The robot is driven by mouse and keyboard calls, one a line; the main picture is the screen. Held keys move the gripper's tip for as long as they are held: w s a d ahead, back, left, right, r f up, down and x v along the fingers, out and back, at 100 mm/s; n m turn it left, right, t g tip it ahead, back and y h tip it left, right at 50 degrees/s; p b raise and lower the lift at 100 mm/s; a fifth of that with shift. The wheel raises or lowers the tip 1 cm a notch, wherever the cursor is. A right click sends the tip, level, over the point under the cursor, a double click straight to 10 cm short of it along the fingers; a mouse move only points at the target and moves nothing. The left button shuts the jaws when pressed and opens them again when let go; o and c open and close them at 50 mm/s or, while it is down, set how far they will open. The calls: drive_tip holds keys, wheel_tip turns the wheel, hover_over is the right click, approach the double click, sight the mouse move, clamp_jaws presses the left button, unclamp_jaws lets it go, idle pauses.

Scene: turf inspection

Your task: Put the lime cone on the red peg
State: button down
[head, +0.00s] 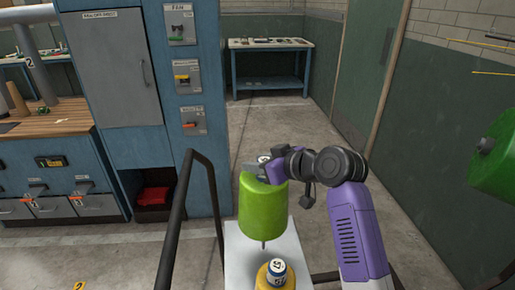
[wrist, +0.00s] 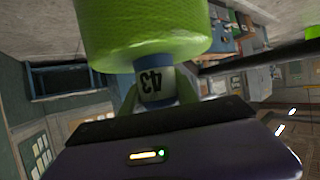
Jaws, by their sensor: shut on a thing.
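A lime-green, rounded, cone-like body (head: 263,212) hangs below my gripper (head: 264,172) in the head view, with a thin dark tip under it. In the wrist view the lime body (wrist: 145,30) fills the top, and its white neck marked 43 (wrist: 155,86) sits between my fingers. My gripper is shut on it. Below it in the head view is a yellow piece (head: 262,278) with a white numbered top, on a pale surface (head: 235,252); the lime body appears above and apart from it. I cannot make out a red peg in either view.
A dark rail (head: 175,230) stands left of the pale surface. A blue cabinet (head: 110,75) with a red item (head: 155,196) in its lower opening stands at left. A large green cylinder (head: 495,160) is at right. A blue table (head: 268,45) stands far back, with open floor before it.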

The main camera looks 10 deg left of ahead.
sight(283, 203)
drive_tip(key=shift+w+f, duration=0.1)
drive_tip(key=shift+f, duration=6.05)
drive_tip(key=c, duration=0.9)
unclamp_jaws()
drive_tip(key=shift+f, duration=0.2)
drive_tip(key=shift+r, duration=0.15)
drive_tip(key=v, duration=1.2)
